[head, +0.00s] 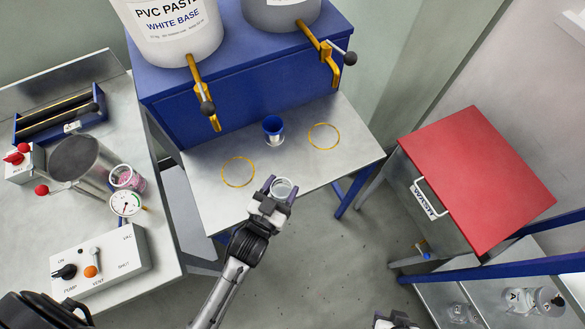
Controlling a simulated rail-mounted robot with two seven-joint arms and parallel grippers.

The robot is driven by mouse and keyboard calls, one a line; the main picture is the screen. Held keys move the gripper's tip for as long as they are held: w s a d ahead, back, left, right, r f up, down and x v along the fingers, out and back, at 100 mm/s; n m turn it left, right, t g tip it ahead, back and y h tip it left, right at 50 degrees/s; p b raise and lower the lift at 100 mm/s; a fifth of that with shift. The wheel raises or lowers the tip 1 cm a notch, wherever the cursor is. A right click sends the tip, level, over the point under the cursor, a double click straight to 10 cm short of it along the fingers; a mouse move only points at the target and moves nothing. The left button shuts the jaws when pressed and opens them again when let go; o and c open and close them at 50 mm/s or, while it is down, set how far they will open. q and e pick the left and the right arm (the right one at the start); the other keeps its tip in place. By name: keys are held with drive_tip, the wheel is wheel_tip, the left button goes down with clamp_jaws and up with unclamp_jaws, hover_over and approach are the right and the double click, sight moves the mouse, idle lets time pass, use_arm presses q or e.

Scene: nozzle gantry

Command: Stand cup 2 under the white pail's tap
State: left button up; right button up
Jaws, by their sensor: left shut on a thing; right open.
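The white pail (175,32), labelled PVC paste white base, stands on the blue cabinet at upper left. Its brass tap (201,92), with a black ball handle, hangs over the grey shelf (205,200). A yellow ring (238,172) is marked on the shelf below that tap. My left gripper (280,188) is shut on a clear cup (284,188) near the shelf's front edge, right of and nearer than this ring. I cannot read a number on the cup. My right gripper (396,321) is open at the bottom edge, mostly cut off.
A red-lidded waste bin (475,180) stands right. A control box (100,263) and steel pot (82,162) occupy the left bench.

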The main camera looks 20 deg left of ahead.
use_arm(q)
drive_tip(key=shift+w, duration=1.3)
drive_tip(key=w, duration=0.3)
drive_tip(key=shift+w+d+r+b, duration=0.1)
drive_tip(key=shift+d+r+b, duration=0.05)
drive_tip(key=shift+b, duration=0.15)
drive_tip(key=shift+w, duration=0.2)
drive_tip(key=shift+s, duration=0.1)
drive_tip(key=shift+f, duration=0.2)
drive_tip(key=o, duration=0.9)
drive_tip(key=shift+f, duration=0.1)
